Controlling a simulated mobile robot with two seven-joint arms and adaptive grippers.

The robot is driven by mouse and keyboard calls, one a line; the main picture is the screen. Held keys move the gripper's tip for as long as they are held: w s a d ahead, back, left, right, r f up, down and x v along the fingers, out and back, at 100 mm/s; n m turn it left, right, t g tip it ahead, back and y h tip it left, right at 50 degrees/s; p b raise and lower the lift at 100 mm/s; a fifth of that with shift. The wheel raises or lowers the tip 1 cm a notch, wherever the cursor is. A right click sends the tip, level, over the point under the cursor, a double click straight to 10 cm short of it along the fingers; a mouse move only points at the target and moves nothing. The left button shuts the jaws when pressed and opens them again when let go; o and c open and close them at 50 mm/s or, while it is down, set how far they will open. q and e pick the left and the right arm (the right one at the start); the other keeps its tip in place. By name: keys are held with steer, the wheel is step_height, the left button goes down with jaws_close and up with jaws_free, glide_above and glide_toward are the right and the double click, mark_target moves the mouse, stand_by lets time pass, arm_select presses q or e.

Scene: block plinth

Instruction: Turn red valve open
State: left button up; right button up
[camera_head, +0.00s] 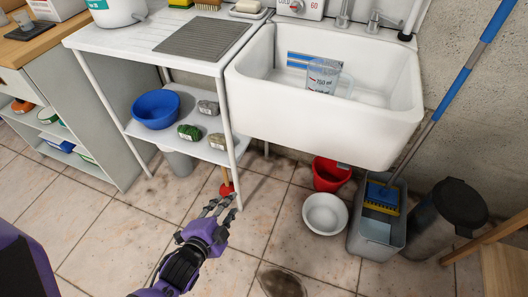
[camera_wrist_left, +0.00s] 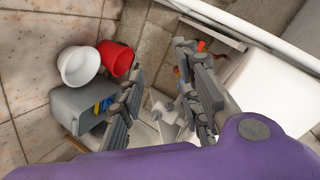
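My left gripper (camera_head: 219,204) is in the lower middle of the head view, low over the tiled floor in front of the counter shelf. In the left wrist view its fingers (camera_wrist_left: 160,62) are spread apart with nothing between them. A small red patch (camera_wrist_left: 201,46) shows just beyond the right finger in the wrist view, partly hidden; I cannot tell whether it is the red valve. No red valve shows clearly in the head view. My right gripper is in neither view.
A white sink (camera_head: 330,125) stands above a red bucket (camera_head: 331,176), a white bowl (camera_head: 325,214) and a grey mop bucket (camera_head: 378,238). A red-based plunger (camera_head: 226,188) stands by the shelf leg, near the left gripper. Floor tiles in front are mostly clear.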

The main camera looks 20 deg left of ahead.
arm_select(q)
steer(key=w+m+t+b, duration=0.4)
steer(key=w+b, duration=1.2)
steer(key=w, duration=1.2)
steer(key=m, duration=0.3)
steer(key=shift+w+d+t, duration=0.3)
steer(key=shift+w+t, duration=0.1)
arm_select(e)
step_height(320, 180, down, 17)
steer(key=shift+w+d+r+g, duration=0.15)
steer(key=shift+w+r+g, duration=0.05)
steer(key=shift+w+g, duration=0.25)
arm_select(q)
steer(key=shift+f, duration=0.1)
jaws_close()
